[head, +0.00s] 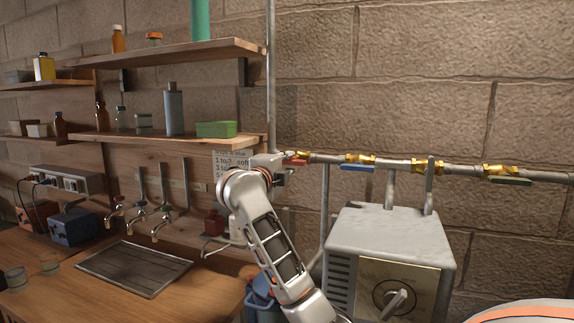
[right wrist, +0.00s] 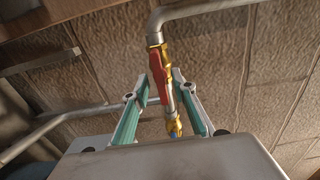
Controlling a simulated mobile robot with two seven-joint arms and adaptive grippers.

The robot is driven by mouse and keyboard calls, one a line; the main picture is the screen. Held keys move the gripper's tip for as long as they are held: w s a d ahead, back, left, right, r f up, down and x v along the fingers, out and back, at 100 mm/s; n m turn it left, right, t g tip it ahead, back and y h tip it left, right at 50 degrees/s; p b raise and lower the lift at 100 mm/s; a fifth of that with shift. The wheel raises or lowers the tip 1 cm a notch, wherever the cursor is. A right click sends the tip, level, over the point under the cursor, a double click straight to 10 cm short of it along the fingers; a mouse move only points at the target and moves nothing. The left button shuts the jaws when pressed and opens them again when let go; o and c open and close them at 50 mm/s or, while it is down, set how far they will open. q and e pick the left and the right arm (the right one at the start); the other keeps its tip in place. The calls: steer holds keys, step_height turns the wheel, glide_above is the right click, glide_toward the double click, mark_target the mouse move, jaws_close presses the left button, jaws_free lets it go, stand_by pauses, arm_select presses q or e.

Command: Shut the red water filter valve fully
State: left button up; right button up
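The red valve handle (head: 296,162) is at the left end of the pipe on the brick wall, lying roughly along the pipe. In the right wrist view the red handle (right wrist: 158,76) lies along its brass valve body, between the spread finger ends. My right gripper (head: 277,169) is up at the pipe's left end; its fingers are small and partly hidden by the wrist in the head view. In the right wrist view the gripper (right wrist: 160,82) is open, with a finger on each side of handle and pipe. Contact cannot be told. My left gripper is out of view.
A blue-handled valve (head: 358,168) and a green-handled valve (head: 510,180) sit further right on the same pipe. A grey metal box (head: 390,230) stands below. Wooden shelves (head: 170,52) with bottles and a bench (head: 190,300) with taps are on the left.

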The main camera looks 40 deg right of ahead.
jaws_close()
